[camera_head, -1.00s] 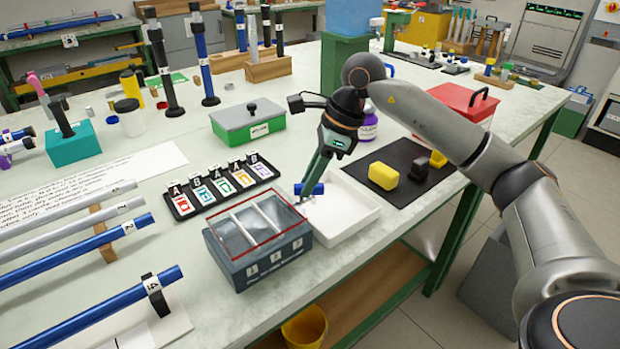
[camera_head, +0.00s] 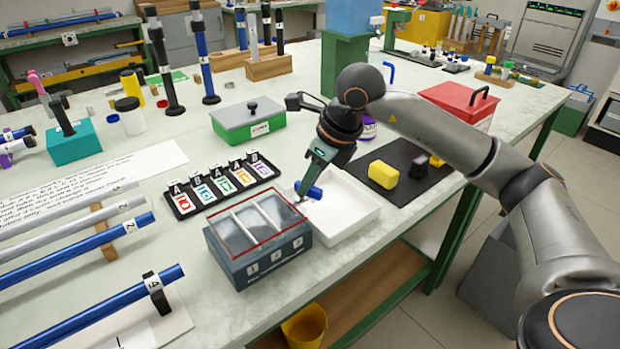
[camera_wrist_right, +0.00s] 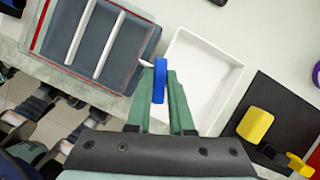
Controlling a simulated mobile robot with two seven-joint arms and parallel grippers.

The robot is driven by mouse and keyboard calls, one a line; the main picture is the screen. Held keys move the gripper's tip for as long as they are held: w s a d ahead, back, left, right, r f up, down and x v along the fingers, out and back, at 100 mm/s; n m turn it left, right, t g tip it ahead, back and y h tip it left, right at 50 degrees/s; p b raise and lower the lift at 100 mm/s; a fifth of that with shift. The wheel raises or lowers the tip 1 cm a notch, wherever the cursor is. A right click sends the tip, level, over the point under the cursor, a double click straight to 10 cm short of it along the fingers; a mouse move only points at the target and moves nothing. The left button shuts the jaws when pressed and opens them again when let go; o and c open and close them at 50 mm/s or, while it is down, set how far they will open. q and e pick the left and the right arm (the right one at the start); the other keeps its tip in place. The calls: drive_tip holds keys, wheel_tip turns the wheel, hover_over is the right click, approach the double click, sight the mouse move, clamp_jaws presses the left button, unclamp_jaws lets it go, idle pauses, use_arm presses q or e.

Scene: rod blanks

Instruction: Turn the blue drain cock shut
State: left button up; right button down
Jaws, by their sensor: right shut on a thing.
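The blue drain cock (camera_head: 314,192) is a small blue handle on the right side of the grey three-part box (camera_head: 262,268), over the white tray (camera_head: 352,228). My right gripper (camera_head: 305,188) reaches down to it, tilted, and is shut on it. In the right wrist view the blue handle (camera_wrist_right: 160,82) sits between the two green fingers of the right gripper (camera_wrist_right: 160,78). A thin pale stem runs from the handle towards the box. In the head view the handle is tilted and partly covered by the fingers. My left gripper is not in view.
A black card rack (camera_head: 222,188) stands behind the box. A dark mat (camera_head: 412,190) with a yellow block (camera_head: 383,174) lies right of the tray. A green box with a grey lid (camera_head: 248,120) stands further back. Blue and grey rods lie at left.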

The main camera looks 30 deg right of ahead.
drive_tip(key=shift+a+m+h, duration=0.15)
drive_tip(key=shift+m+h, duration=0.25)
drive_tip(key=shift+m, duration=0.65)
drive_tip(key=shift+a+m+h, duration=0.1)
drive_tip(key=shift+m+h, duration=0.3)
drive_tip(key=shift+m, duration=0.65)
drive_tip(key=c, duration=0.8)
unclamp_jaws()
drive_tip(key=p+v, duration=0.2)
drive_tip(key=v, duration=1)
drive_tip(key=shift+s+r, duration=0.25)
drive_tip(key=shift+s, duration=0.05)
